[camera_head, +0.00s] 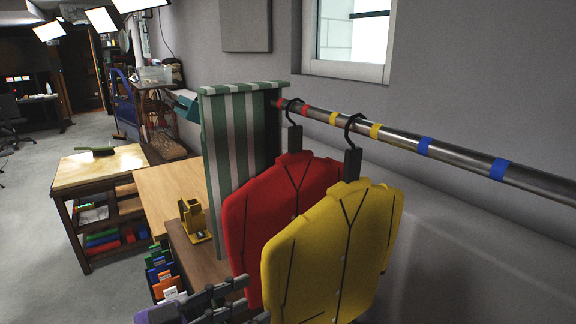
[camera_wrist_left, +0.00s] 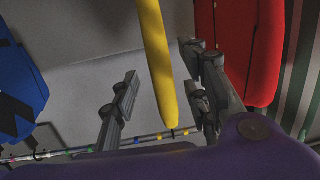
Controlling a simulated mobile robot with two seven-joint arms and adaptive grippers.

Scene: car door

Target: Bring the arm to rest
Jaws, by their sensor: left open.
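My left gripper (camera_head: 243,299) is at the bottom of the head view, beside the lower left edge of a yellow jacket (camera_head: 325,255). In the left wrist view its two fingers (camera_wrist_left: 160,82) stand apart. The edge of the yellow jacket (camera_wrist_left: 154,45) shows between them in the picture; I cannot tell whether they touch it. A red jacket (camera_head: 283,200) hangs just behind the yellow one and shows at the right of the wrist view (camera_wrist_left: 237,40). My right gripper is not in view.
Both jackets hang from black hangers on a metal rail (camera_head: 400,140) with coloured bands. A blue garment (camera_wrist_left: 18,85) is at the left of the wrist view. A green striped panel (camera_head: 232,130) and a wooden table (camera_head: 100,167) stand beyond. Open floor (camera_head: 35,200) lies at left.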

